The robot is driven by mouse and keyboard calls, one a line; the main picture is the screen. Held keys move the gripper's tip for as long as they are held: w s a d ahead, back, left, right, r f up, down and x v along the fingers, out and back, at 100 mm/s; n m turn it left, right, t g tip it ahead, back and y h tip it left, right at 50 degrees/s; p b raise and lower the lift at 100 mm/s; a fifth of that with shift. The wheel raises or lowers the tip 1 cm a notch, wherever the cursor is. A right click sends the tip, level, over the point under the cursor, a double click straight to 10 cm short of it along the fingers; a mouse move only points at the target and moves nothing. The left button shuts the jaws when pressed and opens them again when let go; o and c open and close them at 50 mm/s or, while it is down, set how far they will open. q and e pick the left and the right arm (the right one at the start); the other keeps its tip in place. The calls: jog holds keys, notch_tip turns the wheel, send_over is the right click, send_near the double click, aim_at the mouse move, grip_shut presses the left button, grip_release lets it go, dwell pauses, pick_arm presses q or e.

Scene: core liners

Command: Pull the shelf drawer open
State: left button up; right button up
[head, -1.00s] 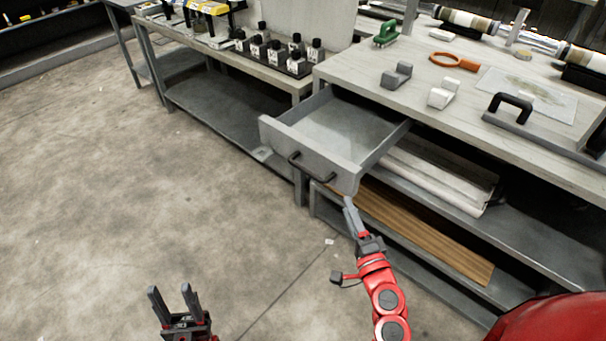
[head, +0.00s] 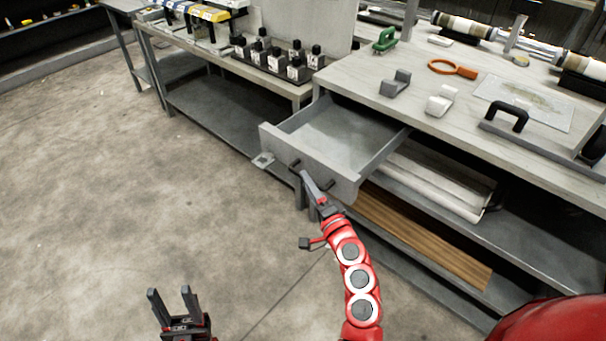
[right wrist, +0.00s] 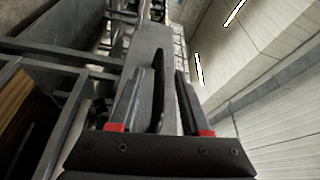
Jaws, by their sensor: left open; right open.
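The grey shelf drawer (head: 278,146) stands pulled out from under the worktop, and its inside looks empty. Its dark bar handle (head: 328,184) is on the front face, partly covered by my right gripper (head: 306,178). In the right wrist view the handle (right wrist: 158,88) lies between the two open fingers of the right gripper (right wrist: 158,78), with a gap visible on at least the right side. I cannot tell whether a finger touches it. My left gripper (head: 173,292) is open and empty, low over the floor and away from the drawer.
The worktop (head: 360,75) carries grey and white blocks, an orange ring tool (head: 452,68) and a black-handled tool (head: 508,113). Several small bottles (head: 295,68) stand on the bench to the left. Lower shelves lie beneath the drawer. The floor (head: 110,180) at left is clear.

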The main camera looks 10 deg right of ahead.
jog(key=shift+x, duration=1.5)
jog(key=shift+c, duration=0.2)
grip_shut()
